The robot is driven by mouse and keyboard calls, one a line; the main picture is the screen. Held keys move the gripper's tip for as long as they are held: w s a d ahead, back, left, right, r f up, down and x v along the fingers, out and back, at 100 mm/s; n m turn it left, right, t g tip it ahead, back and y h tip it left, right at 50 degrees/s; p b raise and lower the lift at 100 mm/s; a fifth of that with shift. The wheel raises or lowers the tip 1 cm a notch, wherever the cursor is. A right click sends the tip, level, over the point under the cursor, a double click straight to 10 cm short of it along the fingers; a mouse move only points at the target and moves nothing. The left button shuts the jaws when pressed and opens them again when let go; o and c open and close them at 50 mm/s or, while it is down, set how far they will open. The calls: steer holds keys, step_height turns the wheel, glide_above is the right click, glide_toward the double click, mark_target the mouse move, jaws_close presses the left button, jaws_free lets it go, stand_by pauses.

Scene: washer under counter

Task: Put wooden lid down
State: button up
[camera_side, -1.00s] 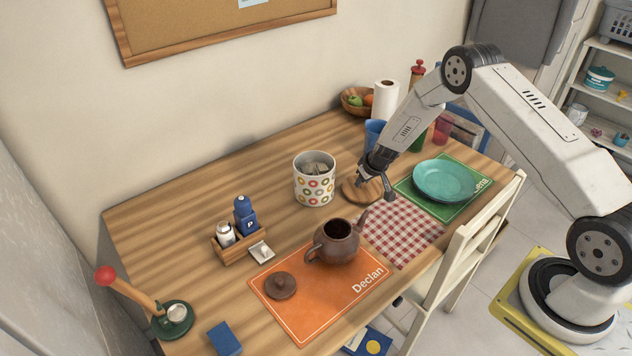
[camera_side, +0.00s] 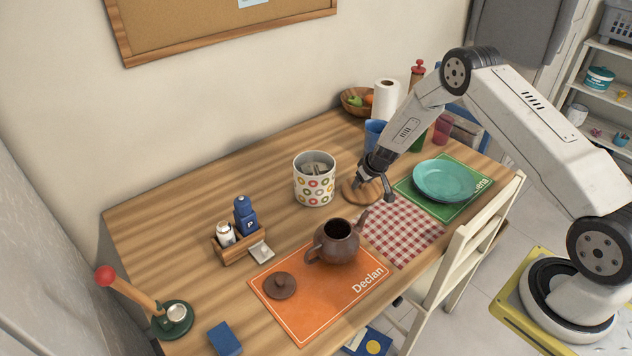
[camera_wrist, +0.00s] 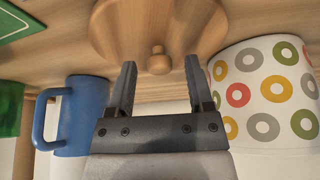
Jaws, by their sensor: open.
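The round wooden lid (camera_side: 358,194) lies on the table between the patterned canister and the teal plate. In the wrist view the lid (camera_wrist: 130,25) shows its small round knob (camera_wrist: 159,61). My gripper (camera_side: 376,190) is just above the lid in the side view. In the wrist view my gripper (camera_wrist: 160,75) has its two fingers spread apart, with the knob between and just beyond the tips, and nothing is held. The white canister with coloured rings (camera_side: 315,180) stands open-topped to the left of the lid; it also shows in the wrist view (camera_wrist: 265,90).
A blue mug (camera_wrist: 75,115) stands near my gripper. A teal plate (camera_side: 443,181) on a green placemat is to the right. A checked cloth (camera_side: 403,232), brown teapot (camera_side: 335,243) and orange placemat (camera_side: 330,300) lie in front. The table's back left is clear.

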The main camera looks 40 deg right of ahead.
steer(key=shift+r, duration=0.15)
steer(key=v, duration=1.1)
steer(key=shift+s+r, duration=0.2)
steer(key=shift+r, duration=0.2)
steer(key=shift+a+r, duration=0.1)
steer(key=shift+a, duration=0.05)
steer(key=s+a+r, duration=0.4)
steer(key=s+a, duration=0.1)
steer(key=s, duration=0.2)
steer(key=s+a+r+n+g, duration=0.1)
steer(key=s+a+r, duration=0.3)
steer(key=s, duration=0.3)
steer(key=s+a+r+g, duration=0.1)
steer(key=s+a+r, duration=0.3)
steer(key=s+a, duration=0.2)
steer(key=shift+s+y, duration=0.3)
steer(key=shift+s, duration=0.5)
